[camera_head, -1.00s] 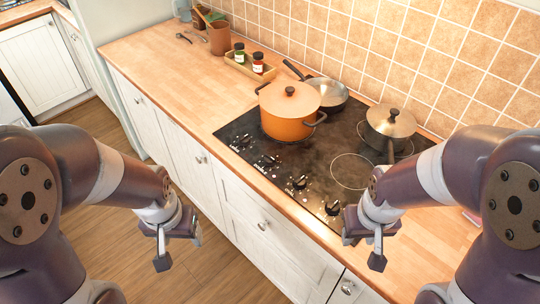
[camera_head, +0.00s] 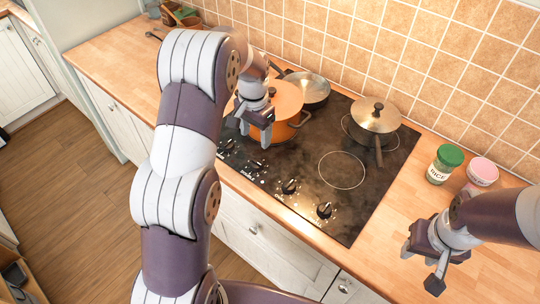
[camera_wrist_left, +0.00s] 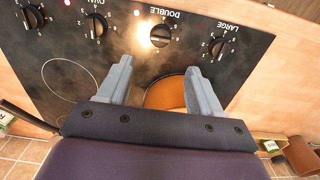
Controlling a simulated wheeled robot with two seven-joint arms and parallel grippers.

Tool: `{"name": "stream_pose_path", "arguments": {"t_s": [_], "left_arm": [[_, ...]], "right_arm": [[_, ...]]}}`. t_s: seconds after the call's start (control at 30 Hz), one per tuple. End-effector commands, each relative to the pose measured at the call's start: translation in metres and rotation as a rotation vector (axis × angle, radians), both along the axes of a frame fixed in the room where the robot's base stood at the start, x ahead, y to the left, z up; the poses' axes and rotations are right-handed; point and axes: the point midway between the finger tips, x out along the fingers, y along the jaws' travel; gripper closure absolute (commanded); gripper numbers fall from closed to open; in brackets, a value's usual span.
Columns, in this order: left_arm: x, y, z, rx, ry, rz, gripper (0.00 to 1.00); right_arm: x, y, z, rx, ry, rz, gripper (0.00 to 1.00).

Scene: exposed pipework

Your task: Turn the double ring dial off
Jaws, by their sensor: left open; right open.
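The double ring dial (camera_wrist_left: 160,36) is a round knob under the word DOUBLE in the left wrist view, brightly lit by glare, so its pointer is hard to read. In the head view it is a dark knob (camera_head: 256,166) on the hob's front strip. My left gripper (camera_wrist_left: 158,68) is open and empty, apart from the dial, with its fingers pointing toward the dial row. In the head view the left gripper (camera_head: 253,129) hangs in front of the orange pot (camera_head: 286,100). My right gripper (camera_head: 421,268) is open and empty over the right counter.
The LARGE dial (camera_wrist_left: 217,47) and OVAL dial (camera_wrist_left: 96,26) flank the double dial. The orange pot (camera_wrist_left: 165,95) shows between my left fingers. A frying pan (camera_head: 308,88) and lidded saucepan (camera_head: 375,120) stand on the hob. A green-lidded rice jar (camera_head: 444,164) is on the right.

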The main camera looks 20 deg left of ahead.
Motion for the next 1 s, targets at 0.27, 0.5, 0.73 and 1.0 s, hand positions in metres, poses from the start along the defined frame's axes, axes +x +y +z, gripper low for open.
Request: {"name": "stream_pose_path", "arguments": {"t_s": [0.27,0.5,0.73,1.0], "left_arm": [[-0.002,0.000,-0.065,-0.001,0.006,0.001,0.35],[-0.001,0.000,-0.109,0.000,0.002,0.002,0.35],[-0.001,0.000,-0.118,-0.001,-0.002,0.002,0.35],[-0.001,0.000,-0.117,-0.001,-0.002,0.003,0.84]], "right_arm": [[0.000,0.000,0.018,0.000,0.000,0.000,0.57],[0.000,0.000,0.026,0.000,0.000,0.000,0.57],[0.000,0.000,0.026,0.000,0.000,0.000,0.57],[0.000,0.000,0.026,0.000,0.000,0.000,0.57]]}}
